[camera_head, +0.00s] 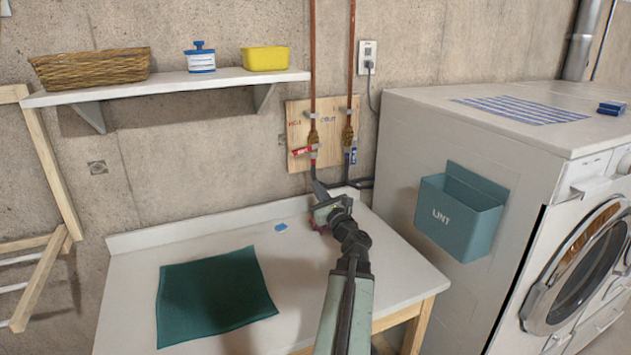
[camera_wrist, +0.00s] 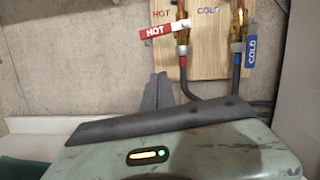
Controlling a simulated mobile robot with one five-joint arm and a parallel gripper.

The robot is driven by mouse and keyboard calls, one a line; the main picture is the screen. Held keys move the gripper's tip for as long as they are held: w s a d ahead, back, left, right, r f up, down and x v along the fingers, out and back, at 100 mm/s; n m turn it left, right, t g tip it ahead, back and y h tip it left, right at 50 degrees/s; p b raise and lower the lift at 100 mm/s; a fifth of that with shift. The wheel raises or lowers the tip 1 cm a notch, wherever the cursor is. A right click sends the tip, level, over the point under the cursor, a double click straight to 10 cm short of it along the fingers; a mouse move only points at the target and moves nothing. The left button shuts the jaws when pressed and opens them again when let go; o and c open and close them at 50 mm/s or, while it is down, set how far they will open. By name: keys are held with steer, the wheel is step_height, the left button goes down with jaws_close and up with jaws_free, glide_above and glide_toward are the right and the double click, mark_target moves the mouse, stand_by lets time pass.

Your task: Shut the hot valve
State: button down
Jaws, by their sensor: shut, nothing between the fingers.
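The hot valve's red lever, with a white HOT label (camera_head: 303,151), is on the left copper pipe on a plywood board (camera_head: 298,167). In the wrist view the red lever (camera_wrist: 156,30) points left, roughly crosswise to its pipe and slightly tilted. The blue COLD lever (camera_head: 353,156) hangs down along the right pipe; it also shows in the wrist view (camera_wrist: 251,50). My gripper (camera_head: 318,187) is shut and empty, below the hot lever and apart from it. Its dark fingertips (camera_wrist: 158,92) show below the red lever in the wrist view.
A white table (camera_head: 130,290) below holds a green cloth (camera_head: 215,297) and a small blue piece (camera_head: 281,227). A shelf (camera_head: 180,84) at upper left carries a basket, a blue-and-white container and a yellow tub. A washer with a teal LINT bin (camera_head: 460,212) stands right.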

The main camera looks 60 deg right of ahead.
mark_target(308, 149)
steer(key=w+d+r+p, duration=0.3)
steer(key=w+r+p, duration=0.2)
steer(key=w+r, duration=0.1)
steer(key=shift+w+d, duration=0.3)
steer(key=shift+f, duration=0.1)
